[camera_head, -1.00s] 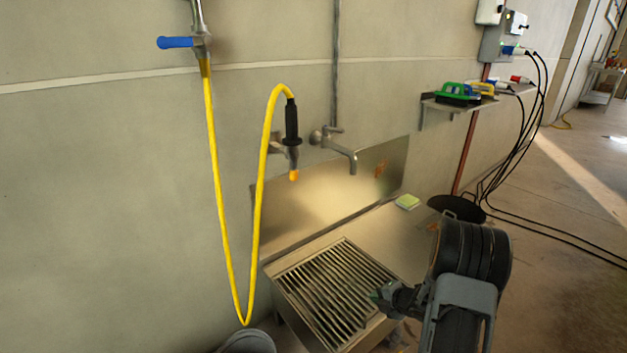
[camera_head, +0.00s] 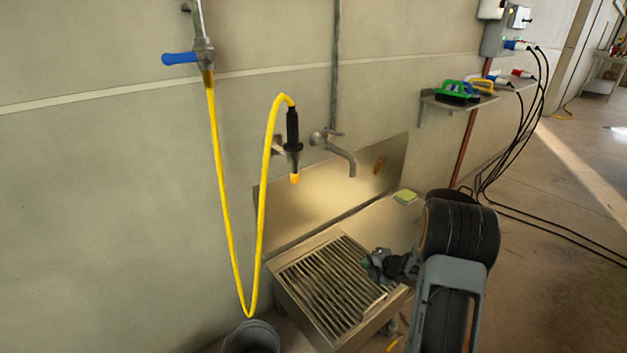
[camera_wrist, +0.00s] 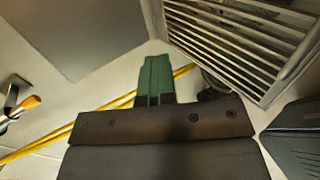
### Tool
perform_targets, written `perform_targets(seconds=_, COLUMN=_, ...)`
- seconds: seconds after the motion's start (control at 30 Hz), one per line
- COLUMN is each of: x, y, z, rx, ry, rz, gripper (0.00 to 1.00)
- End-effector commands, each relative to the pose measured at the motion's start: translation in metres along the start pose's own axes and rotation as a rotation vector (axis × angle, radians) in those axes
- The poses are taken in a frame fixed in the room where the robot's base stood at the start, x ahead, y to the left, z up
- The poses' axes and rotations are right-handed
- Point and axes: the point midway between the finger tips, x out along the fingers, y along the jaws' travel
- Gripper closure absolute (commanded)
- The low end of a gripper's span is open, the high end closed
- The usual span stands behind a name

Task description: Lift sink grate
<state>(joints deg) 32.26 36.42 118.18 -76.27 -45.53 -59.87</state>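The sink grate (camera_head: 322,284) is a set of parallel metal bars lying in the top of the steel sink (camera_head: 290,308). In the wrist view the grate (camera_wrist: 235,35) shows at the upper right, seen at a steep slant. My gripper (camera_head: 368,261) is over the right side of the sink, by the grate's right edge. In the wrist view its green fingertips (camera_wrist: 156,72) lie side by side with no clear gap, and nothing is held. The grate is to the right of the fingers there, apart from them in the picture. The exact height above the grate is unclear.
A yellow hose (camera_head: 225,180) hangs from a blue-handled valve (camera_head: 180,58) left of the sink. A wall tap (camera_head: 340,150) reaches over the sink. A dark bucket (camera_head: 250,336) stands at the front left.

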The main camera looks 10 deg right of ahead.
Motion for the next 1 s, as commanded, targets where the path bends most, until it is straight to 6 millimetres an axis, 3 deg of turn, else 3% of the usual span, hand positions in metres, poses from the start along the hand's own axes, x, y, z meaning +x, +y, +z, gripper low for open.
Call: perform_targets(seconds=1.0, x=0.016, y=0.107, z=0.000, rx=-0.002, ry=0.001, rz=0.053, gripper=1.00)
